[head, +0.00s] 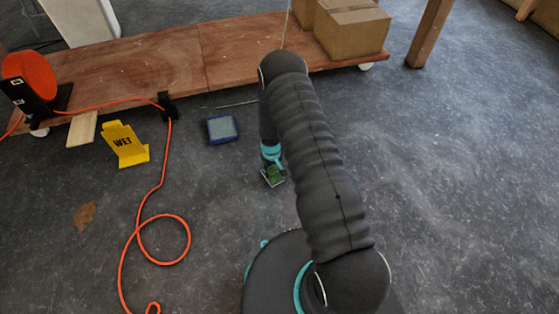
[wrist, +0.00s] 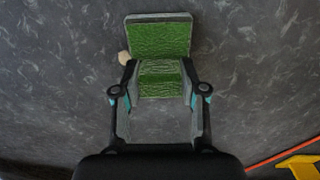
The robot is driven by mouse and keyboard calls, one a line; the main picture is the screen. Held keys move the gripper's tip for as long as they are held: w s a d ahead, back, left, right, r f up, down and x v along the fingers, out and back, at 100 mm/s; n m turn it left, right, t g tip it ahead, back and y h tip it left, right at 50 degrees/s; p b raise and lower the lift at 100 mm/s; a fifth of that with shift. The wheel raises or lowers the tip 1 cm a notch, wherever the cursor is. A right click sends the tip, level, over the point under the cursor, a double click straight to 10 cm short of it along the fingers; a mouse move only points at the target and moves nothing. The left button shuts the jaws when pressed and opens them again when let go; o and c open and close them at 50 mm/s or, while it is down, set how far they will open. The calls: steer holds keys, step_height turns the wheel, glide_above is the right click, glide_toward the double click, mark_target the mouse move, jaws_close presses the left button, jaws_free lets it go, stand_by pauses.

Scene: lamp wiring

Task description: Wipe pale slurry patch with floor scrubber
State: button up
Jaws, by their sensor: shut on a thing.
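The floor scrubber (wrist: 158,40) is a flat block with a textured green face and grey edges. My gripper (wrist: 160,80) is shut on it, with one finger on each side of its green middle part. In the head view the scrubber (head: 274,179) shows small and green below my gripper (head: 271,163), low over the grey floor; I cannot tell whether it touches. A small pale spot (wrist: 124,58) shows at the scrubber's left edge in the wrist view. It may be the slurry patch, partly hidden by the scrubber. My arm covers much floor in the head view.
A yellow WET sign (head: 124,144), a blue-rimmed tray (head: 222,128) and a looping orange cable (head: 163,217) lie to the left. A brownish patch (head: 85,215) is farther left. A low wooden platform (head: 160,62) with boxes (head: 352,31) stands behind. The right floor is clear.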

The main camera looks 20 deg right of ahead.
steer(key=shift+w+r+p, duration=0.1)
steer(key=shift+r+p, duration=1.35)
steer(key=shift+r, duration=2.5)
steer(key=shift+f, duration=0.1)
